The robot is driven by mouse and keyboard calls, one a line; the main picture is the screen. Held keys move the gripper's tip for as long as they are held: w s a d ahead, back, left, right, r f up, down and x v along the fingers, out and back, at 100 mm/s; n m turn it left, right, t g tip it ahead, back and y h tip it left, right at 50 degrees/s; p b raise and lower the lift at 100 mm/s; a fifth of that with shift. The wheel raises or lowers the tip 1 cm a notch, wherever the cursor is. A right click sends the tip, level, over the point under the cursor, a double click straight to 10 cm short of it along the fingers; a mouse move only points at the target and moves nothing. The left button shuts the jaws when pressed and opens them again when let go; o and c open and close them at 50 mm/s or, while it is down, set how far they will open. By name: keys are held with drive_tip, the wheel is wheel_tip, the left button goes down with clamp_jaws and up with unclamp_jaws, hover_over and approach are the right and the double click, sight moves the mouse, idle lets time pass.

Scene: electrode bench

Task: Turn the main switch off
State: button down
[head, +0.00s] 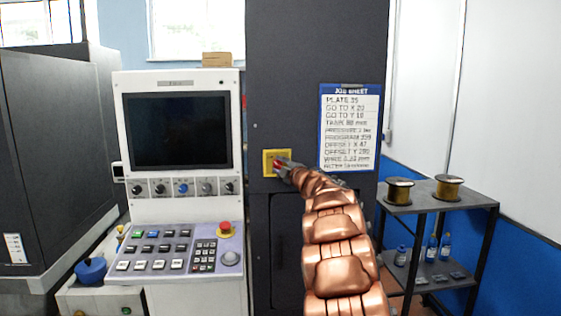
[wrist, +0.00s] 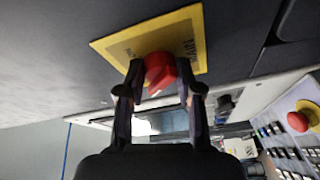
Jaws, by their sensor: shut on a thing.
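The main switch is a red knob on a yellow plate, fixed to the front of a dark cabinet. In the head view, the yellow plate (head: 268,170) is partly covered by my gripper (head: 281,166), which reaches it from the right. In the wrist view, the red knob (wrist: 158,70) sits between my two fingers, and the gripper (wrist: 160,92) is shut on it. The yellow plate (wrist: 120,45) carries dark lettering, partly hidden by the knob. The knob's exact angle is hard to tell.
A control console with a dark screen (head: 180,130) stands left of the cabinet. Its red emergency button (head: 225,227) is on the key panel. A job sheet (head: 349,130) hangs right of the switch. A rack with wire spools (head: 399,191) stands at the right.

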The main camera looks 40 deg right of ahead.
drive_tip(key=c, duration=1.9)
unclamp_jaws()
drive_tip(key=shift+r+n+g+p, duration=0.1)
drive_tip(key=shift+n+g+p, duration=0.25)
drive_tip(key=shift+n, duration=0.35)
drive_tip(key=o, duration=1.1)
drive_tip(key=shift+o, duration=0.2)
drive_tip(key=v, duration=1.2)
drive_tip(key=shift+w, duration=0.1)
